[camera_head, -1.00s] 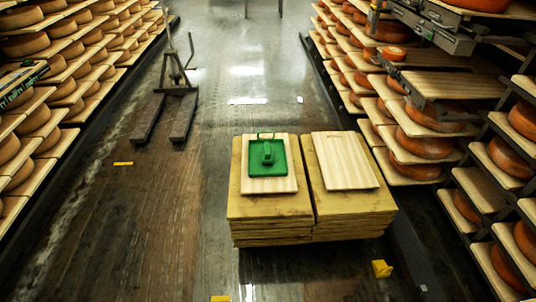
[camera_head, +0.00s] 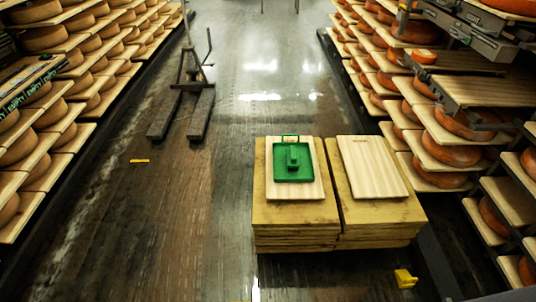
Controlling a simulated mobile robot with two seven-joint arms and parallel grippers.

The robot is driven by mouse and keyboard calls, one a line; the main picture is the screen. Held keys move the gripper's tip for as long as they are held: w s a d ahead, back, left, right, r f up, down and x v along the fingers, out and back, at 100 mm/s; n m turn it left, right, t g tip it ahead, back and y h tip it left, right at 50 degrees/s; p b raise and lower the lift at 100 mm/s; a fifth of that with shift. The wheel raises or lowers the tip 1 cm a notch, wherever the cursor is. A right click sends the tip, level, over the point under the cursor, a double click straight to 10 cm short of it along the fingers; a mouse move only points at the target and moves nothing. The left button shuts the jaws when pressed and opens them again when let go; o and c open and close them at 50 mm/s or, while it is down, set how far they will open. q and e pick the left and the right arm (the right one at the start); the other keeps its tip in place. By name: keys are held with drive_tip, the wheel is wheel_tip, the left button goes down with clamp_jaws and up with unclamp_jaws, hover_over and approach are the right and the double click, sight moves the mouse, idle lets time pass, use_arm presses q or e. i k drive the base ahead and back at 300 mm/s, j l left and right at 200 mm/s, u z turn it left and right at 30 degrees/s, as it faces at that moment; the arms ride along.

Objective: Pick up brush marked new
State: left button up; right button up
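A green tray (camera_head: 280,170) with a raised green block-like piece (camera_head: 292,156) on it lies on a pale board (camera_head: 312,190) on the left stack of boards. The raised piece may be a brush, but its bristles are not visible. I cannot read any "new" marking on it. A thin green loop stands at the tray's far edge.
A second pale board (camera_head: 372,168) lies bare on the right stack (camera_head: 385,215). Shelves of cheese wheels line both sides. A grey metal rack (camera_head: 480,95) juts in from the right. A pallet jack (camera_head: 188,90) stands back left.

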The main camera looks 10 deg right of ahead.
sight(293, 160)
drive_tip(key=i+j+u, duration=0.25)
drive_tip(key=u, duration=0.2)
drive_tip(key=i+j+u, duration=0.55)
drive_tip(key=i+j, duration=0.15)
drive_tip(key=i, duration=0.25)
drive_tip(key=i+j+u, duration=0.1)
drive_tip(key=i, duration=0.4)
drive_tip(key=i+z, duration=0.25)
drive_tip(key=z, duration=0.2)
drive_tip(key=i+z, duration=0.25)
drive_tip(key=z, duration=0.15)
drive_tip(key=i+j+z, duration=0.1)
drive_tip(key=i+z, duration=0.15)
drive_tip(key=z, duration=0.2)
drive_tip(key=i+z, duration=0.15)
drive_tip(key=z, duration=0.3)
drive_tip(key=i+z, duration=0.2)
drive_tip(key=z, duration=0.3)
drive_tip(key=i+z, duration=0.15)
drive_tip(key=z, duration=0.3)
drive_tip(key=i+z, duration=0.2)
drive_tip(key=z, duration=0.2)
drive_tip(key=i+j+z, duration=0.1)
drive_tip(key=i+z, duration=0.15)
drive_tip(key=z, duration=0.15)
drive_tip(key=i+j+z, duration=0.1)
drive_tip(key=z, duration=0.3)
drive_tip(key=i+j, duration=0.05)
drive_tip(key=i, duration=0.05)
